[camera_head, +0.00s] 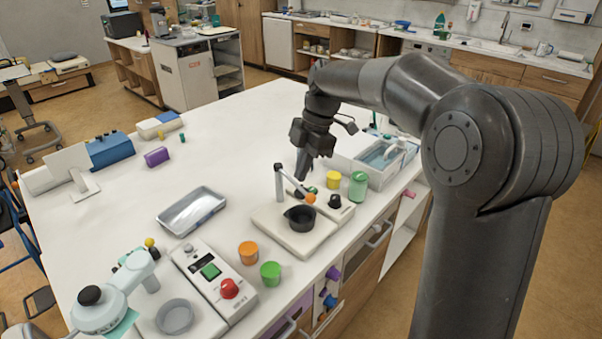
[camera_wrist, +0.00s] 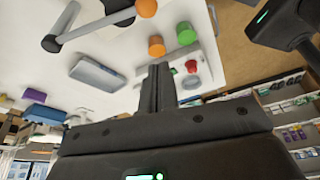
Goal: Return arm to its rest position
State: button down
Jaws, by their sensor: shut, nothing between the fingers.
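My arm reaches from the right over the white table (camera_head: 140,215). My gripper (camera_head: 301,178) points down near the small stand with a grey post and an orange ball (camera_head: 310,198) on its lever. The gripper is shut with nothing in it. In the wrist view, the fingers (camera_wrist: 158,80) are together, and the orange ball (camera_wrist: 147,8) with its grey lever shows at the top. From the head view I cannot tell whether the fingertips touch the lever or sit behind it.
A metal tray (camera_head: 191,210), an orange cup (camera_head: 248,252), a green cup (camera_head: 270,273) and a button box (camera_head: 213,280) lie nearer. The table's middle back is clear.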

jog(key=s+d+m+t+h, duration=0.1)
jog(key=s+d+m+t, duration=0.2)
jog(key=s+m, duration=0.9)
jog(key=s+d+m+t+h, duration=0.2)
jog(key=s+d+m+t, duration=0.2)
jog(key=s+d+m, duration=0.4)
jog(key=s+m, duration=0.3)
jog(key=s, duration=0.4)
jog(key=shift+d+m, duration=0.3)
jog(key=shift+m, duration=0.1)
dwell(1.7)
